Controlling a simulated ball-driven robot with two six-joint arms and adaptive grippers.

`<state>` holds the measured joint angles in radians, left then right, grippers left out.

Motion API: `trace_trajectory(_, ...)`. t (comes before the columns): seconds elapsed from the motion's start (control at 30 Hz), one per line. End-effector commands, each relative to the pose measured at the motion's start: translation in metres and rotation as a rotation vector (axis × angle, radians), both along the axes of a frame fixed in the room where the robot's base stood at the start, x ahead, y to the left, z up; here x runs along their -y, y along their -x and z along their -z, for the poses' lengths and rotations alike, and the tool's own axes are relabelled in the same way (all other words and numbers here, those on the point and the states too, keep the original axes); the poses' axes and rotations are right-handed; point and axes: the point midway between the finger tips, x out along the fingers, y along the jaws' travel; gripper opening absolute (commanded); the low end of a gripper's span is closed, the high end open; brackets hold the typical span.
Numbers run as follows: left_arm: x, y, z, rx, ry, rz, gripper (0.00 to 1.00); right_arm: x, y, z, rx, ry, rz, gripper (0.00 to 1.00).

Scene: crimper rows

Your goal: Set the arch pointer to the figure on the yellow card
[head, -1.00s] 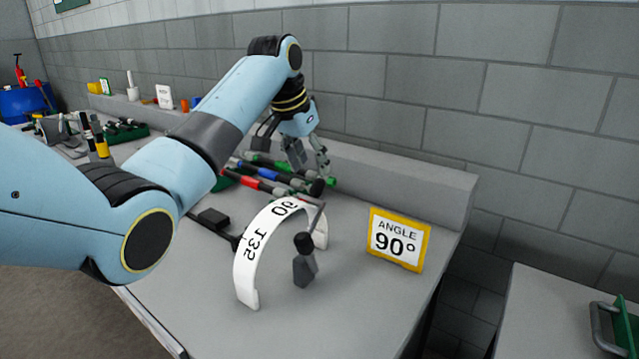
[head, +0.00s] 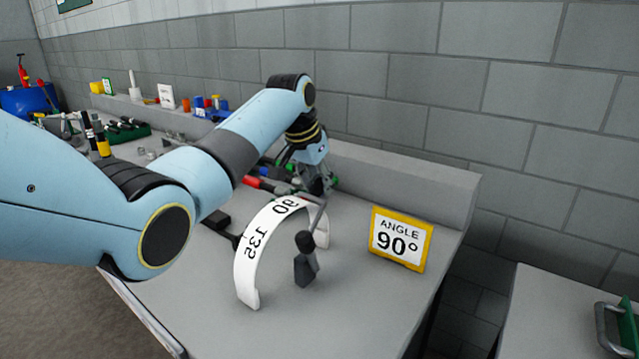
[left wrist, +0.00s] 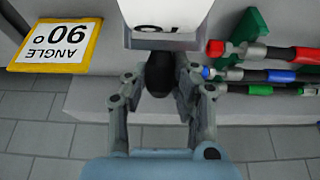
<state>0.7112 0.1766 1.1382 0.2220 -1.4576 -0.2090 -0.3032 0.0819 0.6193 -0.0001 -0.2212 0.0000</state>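The white arch (head: 247,265) stands on the bench, with 90 and 135 legible on its face. The pointer's grey rod (head: 319,216) rises from a dark post (head: 305,268) in front of the arch and leans toward the far right; the figure it marks cannot be read. The yellow card (head: 400,239) reads ANGLE 90°; it also shows in the left wrist view (left wrist: 55,45). My left gripper (head: 322,184) is at the rod's upper end. In the left wrist view its open fingers straddle the dark knob (left wrist: 159,75), apparently with slight gaps. My right gripper is out of view.
Red-, blue- and green-banded tools (left wrist: 270,73) lie beside the gripper, close to its fingers. A low ledge (head: 420,187) runs along the wall behind. Clear bench lies between the post and the card. A second bench (head: 550,315) stands at right.

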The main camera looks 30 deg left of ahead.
Motion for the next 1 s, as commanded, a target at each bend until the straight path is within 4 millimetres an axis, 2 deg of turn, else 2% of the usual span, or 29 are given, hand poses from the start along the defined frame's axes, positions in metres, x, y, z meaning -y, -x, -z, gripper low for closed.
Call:
trace_trajectory(0.03, 0.000, 0.000, 0.000, 0.000, 0.000, 0.000, 0.09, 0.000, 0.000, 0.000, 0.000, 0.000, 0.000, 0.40)
trace_trajectory(0.1, 0.000, 0.000, 0.000, 0.000, 0.001, 0.000, 0.00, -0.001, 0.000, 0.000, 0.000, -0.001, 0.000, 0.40)
trace_trajectory(0.57, 0.000, 0.001, -0.003, 0.012, 0.003, 0.000, 0.00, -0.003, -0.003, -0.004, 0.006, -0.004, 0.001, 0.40)
trace_trajectory(0.77, -0.001, 0.008, -0.013, 0.081, 0.011, 0.000, 0.00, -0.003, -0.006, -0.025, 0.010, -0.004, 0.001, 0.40)
trace_trajectory(1.0, -0.004, 0.029, -0.030, 0.253, 0.035, 0.001, 0.00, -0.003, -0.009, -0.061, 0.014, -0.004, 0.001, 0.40)
